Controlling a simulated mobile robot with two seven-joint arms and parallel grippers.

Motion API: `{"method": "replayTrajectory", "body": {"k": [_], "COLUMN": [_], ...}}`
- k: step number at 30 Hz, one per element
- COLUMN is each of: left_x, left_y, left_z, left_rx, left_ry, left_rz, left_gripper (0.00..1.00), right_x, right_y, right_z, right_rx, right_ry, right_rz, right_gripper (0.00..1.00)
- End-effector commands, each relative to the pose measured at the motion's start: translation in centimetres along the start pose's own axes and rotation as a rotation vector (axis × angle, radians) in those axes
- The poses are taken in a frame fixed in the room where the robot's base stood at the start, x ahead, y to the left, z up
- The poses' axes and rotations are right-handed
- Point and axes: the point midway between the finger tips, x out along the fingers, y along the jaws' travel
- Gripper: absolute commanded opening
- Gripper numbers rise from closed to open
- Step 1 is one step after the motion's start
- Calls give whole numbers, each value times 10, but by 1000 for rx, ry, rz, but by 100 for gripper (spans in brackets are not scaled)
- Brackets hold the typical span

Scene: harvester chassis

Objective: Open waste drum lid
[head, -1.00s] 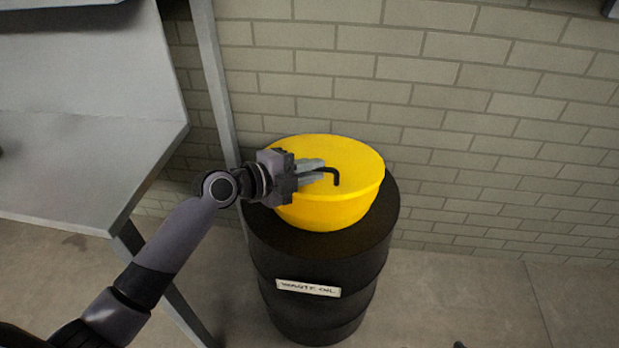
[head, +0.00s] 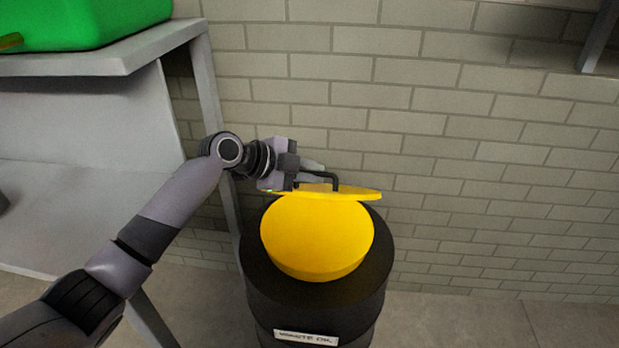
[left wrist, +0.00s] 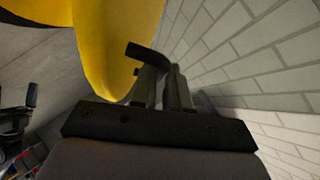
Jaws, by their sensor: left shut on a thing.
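The waste drum (head: 262,300) is a dark, upright barrel with a white "WASTE OIL" label. A round yellow body (head: 317,240) sits on its top. The yellow lid (head: 355,195) shows as a thin, nearly edge-on disc at the back of this body, raised and tilted. Its bent black handle (head: 335,180) stands on the lid's far side. My left gripper (head: 314,170) is shut on the handle, which also shows between the fingers in the left wrist view (left wrist: 148,54). Yellow lid surface (left wrist: 110,50) fills that view's upper left. My right gripper is not in view.
A grey brick wall (head: 470,150) stands close behind the drum. A grey metal shelf unit (head: 85,115) is at the left, with a green container (head: 90,22) on top. The floor (head: 490,325) right of the drum is clear.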

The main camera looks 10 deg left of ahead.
Motion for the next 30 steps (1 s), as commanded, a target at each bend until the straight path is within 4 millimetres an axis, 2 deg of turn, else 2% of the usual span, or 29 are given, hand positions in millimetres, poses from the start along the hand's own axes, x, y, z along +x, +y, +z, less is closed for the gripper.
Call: {"method": "replayTrajectory", "body": {"k": [11, 12, 23, 30], "left_x": [0, 0, -3, -30], "left_y": [-1, 0, -1, -1], "left_z": [1, 1, 1, 1], "left_rx": [-2, -2, -1, 0], "left_ry": [-2, -2, -2, -3], "left_rz": [1, 1, 0, -1], "left_gripper": [0, 23, 23, 23], "right_x": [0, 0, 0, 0], "right_y": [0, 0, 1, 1], "right_z": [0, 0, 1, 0], "right_rx": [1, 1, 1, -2], "right_ry": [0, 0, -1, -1], "right_rz": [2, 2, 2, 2], "right_gripper": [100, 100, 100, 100]}}
